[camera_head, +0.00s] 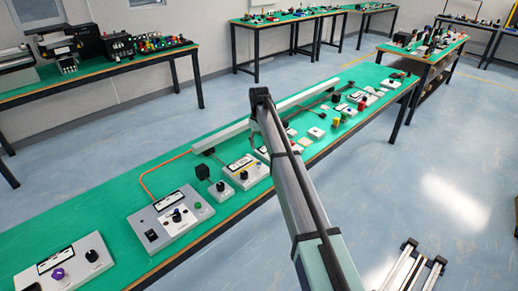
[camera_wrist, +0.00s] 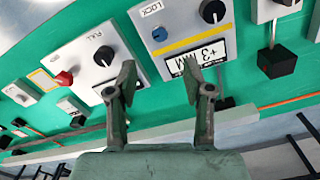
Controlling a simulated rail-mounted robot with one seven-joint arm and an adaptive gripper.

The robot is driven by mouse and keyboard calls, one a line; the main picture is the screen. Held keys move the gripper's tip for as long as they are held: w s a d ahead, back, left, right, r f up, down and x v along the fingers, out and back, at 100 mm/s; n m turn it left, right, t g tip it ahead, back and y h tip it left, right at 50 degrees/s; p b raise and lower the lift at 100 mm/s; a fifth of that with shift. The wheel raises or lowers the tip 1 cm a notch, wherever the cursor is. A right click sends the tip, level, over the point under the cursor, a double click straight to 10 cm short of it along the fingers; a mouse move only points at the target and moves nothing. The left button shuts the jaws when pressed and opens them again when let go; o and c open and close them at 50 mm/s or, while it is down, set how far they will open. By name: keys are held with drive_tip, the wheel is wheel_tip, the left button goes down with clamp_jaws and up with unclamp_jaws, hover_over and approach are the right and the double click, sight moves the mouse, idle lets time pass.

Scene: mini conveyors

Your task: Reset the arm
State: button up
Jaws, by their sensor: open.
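My gripper (camera_wrist: 158,82) is open in the wrist view, with its two fingers apart and nothing between them. Beyond the fingers are a white box with a black knob (camera_wrist: 103,56) and a white box with a LOCK mark and a "+3 MM" label (camera_wrist: 190,35). In the head view my arm (camera_head: 293,185) reaches out over the long green bench (camera_head: 115,192). The arm hides part of the bench, and the gripper is mostly hidden there.
A grey control box (camera_head: 170,222) and a white box with a purple knob (camera_head: 64,264) stand on the near bench. A long pale rail (camera_head: 220,138) runs along its back. Other benches with equipment stand behind. The floor at right is mostly clear.

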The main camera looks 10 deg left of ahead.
drive_tip(key=shift+r, duration=0.1)
drive_tip(key=s+d+f+m, duration=0.2)
drive_tip(key=s+d+f, duration=1.3)
drive_tip(key=s, duration=0.3)
drive_tip(key=s+d+f+m, duration=0.1)
drive_tip(key=s+d+f, duration=0.25)
drive_tip(key=s, duration=0.45)
drive_tip(key=s+d+f+m, duration=0.15)
drive_tip(key=s+d, duration=0.25)
drive_tip(key=s, duration=0.5)
drive_tip(key=s+d+f+m, duration=0.1)
drive_tip(key=s+d+f, duration=0.3)
drive_tip(key=s, duration=0.4)
drive_tip(key=s+f+g, duration=0.3)
drive_tip(key=s+f, duration=0.6)
drive_tip(key=s, duration=0.5)
drive_tip(key=s+f+g, duration=0.3)
drive_tip(key=s+f, duration=0.5)
drive_tip(key=s, duration=0.6)
drive_tip(key=shift+f+g, duration=0.35)
drive_tip(key=shift+g, duration=0.05)
